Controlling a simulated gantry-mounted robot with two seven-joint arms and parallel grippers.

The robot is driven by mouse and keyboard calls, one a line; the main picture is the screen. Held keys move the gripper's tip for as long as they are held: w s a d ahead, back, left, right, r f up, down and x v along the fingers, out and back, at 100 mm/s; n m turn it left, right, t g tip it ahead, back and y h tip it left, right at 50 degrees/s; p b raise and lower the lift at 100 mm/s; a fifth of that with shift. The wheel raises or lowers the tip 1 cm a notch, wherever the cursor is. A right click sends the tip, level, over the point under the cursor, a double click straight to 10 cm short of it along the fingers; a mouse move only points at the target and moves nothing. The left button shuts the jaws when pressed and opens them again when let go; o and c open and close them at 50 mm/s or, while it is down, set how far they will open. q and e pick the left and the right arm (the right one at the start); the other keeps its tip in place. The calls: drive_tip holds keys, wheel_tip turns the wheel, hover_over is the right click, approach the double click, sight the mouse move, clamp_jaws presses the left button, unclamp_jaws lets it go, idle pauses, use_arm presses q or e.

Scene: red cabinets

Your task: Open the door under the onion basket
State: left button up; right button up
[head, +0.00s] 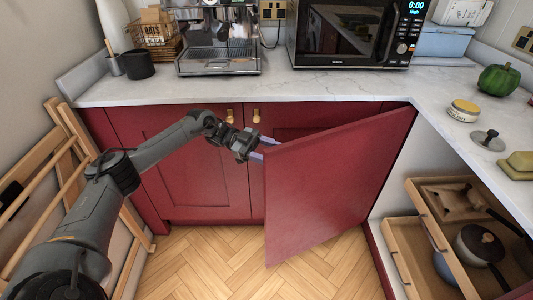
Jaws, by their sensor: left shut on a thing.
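A wire basket (156,30) stands on the counter at the upper left; its contents are too small to tell. Below it a red cabinet door (190,165) with a brass handle (229,116) is closed. A second brass handle (256,116) is just to its right. A plain red door panel (335,185) stands swung out at an angle, its free edge toward the left. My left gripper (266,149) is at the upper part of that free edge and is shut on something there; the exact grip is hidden. My right gripper is not in view.
An espresso machine (218,40) and a microwave (352,35) stand on the counter. Open drawers (440,240) with a pan are at the lower right. Wooden racks (75,165) lean at the left. The wooden floor (215,262) in front is clear.

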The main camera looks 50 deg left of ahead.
use_arm(q)
drive_tip(key=shift+f, duration=0.1)
drive_tip(key=shift+w, duration=0.1)
drive_tip(key=shift+a, duration=0.1)
idle(0.4)
drive_tip(key=v, duration=1)
drive_tip(key=shift+s+a+p, duration=0.3)
drive_tip(key=shift+p, duration=0.15)
